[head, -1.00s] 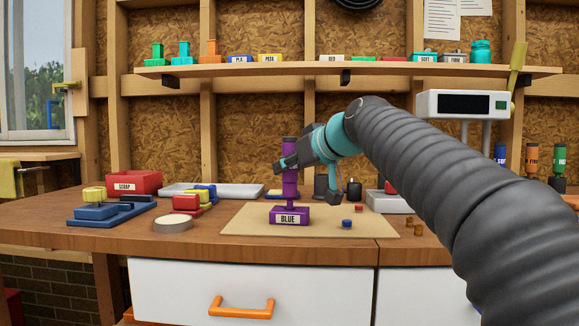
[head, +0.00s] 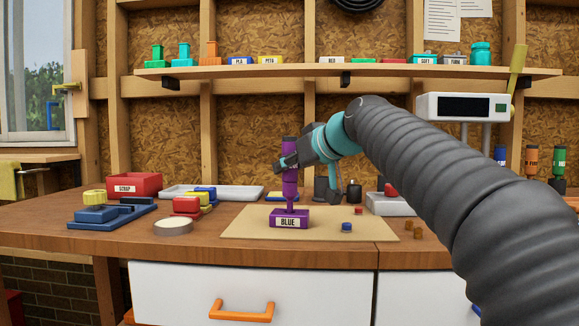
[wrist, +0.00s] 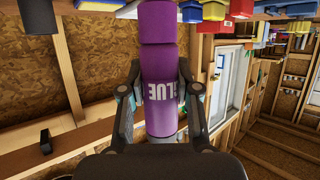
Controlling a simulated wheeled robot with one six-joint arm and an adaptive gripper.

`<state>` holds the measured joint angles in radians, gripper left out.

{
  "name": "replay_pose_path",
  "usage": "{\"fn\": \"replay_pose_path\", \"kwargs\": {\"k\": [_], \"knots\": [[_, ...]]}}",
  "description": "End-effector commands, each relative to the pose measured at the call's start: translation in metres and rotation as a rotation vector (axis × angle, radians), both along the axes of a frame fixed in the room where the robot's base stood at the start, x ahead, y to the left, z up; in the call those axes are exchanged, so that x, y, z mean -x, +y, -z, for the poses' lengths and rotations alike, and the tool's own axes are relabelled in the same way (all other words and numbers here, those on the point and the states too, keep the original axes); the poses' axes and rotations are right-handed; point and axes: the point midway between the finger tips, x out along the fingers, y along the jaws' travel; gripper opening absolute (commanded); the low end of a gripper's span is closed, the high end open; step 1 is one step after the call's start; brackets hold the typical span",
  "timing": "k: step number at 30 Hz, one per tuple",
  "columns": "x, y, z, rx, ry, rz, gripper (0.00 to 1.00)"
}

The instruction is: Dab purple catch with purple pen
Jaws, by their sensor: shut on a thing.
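The purple pen (head: 290,178) stands upright in my gripper (head: 291,162), which is shut around its upper body. In the wrist view, the pen (wrist: 160,65) sits between both fingers (wrist: 158,100) with a partly visible label, upside down, that ends in "LUE". The purple catch (head: 304,219) is a low block labelled BLUE on the tan mat (head: 250,226). The pen's narrow lower end is directly above the block's top. It looks at or very near contact; I cannot tell if it touches.
A tape roll (head: 173,227), a red SCRAP bin (head: 134,186) and a pale tray (head: 240,191) lie to the left. The mat's front left is clear.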

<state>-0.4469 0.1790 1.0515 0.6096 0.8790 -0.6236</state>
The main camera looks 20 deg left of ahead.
Motion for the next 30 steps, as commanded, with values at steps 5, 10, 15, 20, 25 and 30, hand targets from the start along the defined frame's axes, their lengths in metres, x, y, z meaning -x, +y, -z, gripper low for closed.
{"fn": "replay_pose_path", "kwargs": {"k": [5,10,15,20,25,30], "knots": [[0.000,0.000,0.000,-0.001,-0.001,0.000,0.00],[0.000,0.000,-0.004,-0.001,-0.001,0.000,0.00],[0.000,0.000,-0.012,-0.001,-0.001,0.000,0.00],[0.000,0.000,-0.021,0.000,-0.001,0.000,0.00],[0.000,0.000,-0.029,-0.001,-0.001,0.000,0.00],[0.000,0.000,-0.038,0.000,-0.001,0.000,0.00]]}}
